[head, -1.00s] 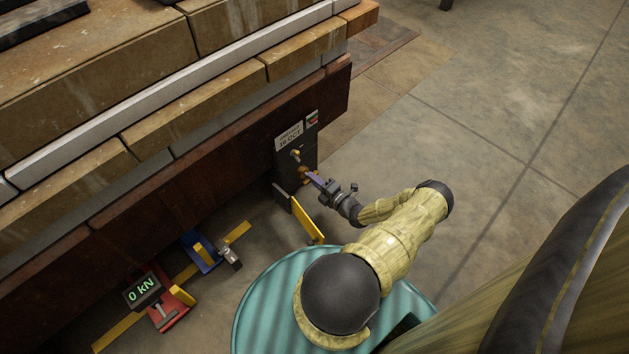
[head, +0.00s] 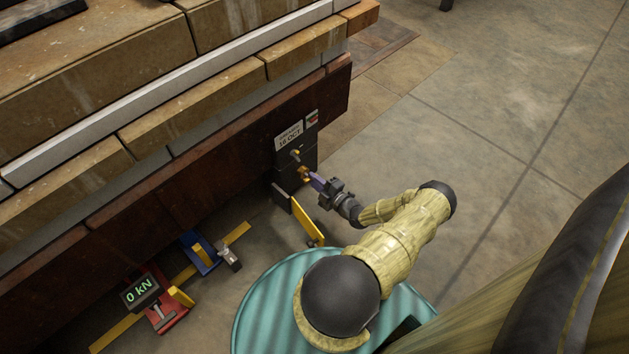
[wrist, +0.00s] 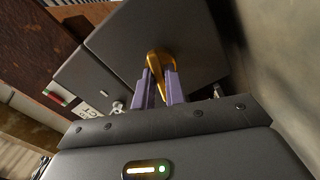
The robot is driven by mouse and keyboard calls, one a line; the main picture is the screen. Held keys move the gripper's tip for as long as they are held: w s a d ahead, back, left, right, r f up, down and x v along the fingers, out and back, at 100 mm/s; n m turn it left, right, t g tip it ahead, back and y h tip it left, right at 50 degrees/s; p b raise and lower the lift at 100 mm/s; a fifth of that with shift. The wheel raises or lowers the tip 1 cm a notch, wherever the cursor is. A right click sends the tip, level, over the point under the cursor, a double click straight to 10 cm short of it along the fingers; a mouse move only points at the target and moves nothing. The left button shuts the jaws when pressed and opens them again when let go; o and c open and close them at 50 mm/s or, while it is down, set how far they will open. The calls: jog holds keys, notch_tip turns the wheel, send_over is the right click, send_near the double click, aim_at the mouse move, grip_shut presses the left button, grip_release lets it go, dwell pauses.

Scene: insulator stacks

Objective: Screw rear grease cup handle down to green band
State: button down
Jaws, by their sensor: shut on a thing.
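My gripper (head: 317,181) reaches to a dark box (head: 310,158) on the side of the rust-brown beam. In the wrist view, its two purple fingers (wrist: 160,86) are shut on a brass-coloured handle (wrist: 158,62) in front of the dark box's face. In the head view the brass handle (head: 303,172) shows just beyond the fingertips. A second, small pale fitting with a yellowish tip (head: 295,153) sits on the box above it; a silver T-shaped handle (wrist: 116,108) shows in the wrist view. I cannot make out a green band.
A label plate (head: 289,135) is above the fittings. A red jack with a "0 kN" display (head: 141,291) and a blue jack (head: 200,252) are on the floor at left. Open floor lies to the right.

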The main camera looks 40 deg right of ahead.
jog(key=shift+s+a+f, duration=0.1)
jog(key=c, duration=1.5)
grip_release()
jog(key=s+p, duration=0.2)
jog(key=s, duration=0.3)
jog(key=s+d+p, duration=0.1)
jog(key=s, duration=0.5)
jog(key=s+p, duration=0.2)
jog(key=s, duration=0.4)
jog(key=shift+s+d+p, duration=0.2)
jog(key=shift+d+p, duration=0.05)
jog(key=shift+p, duration=0.05)
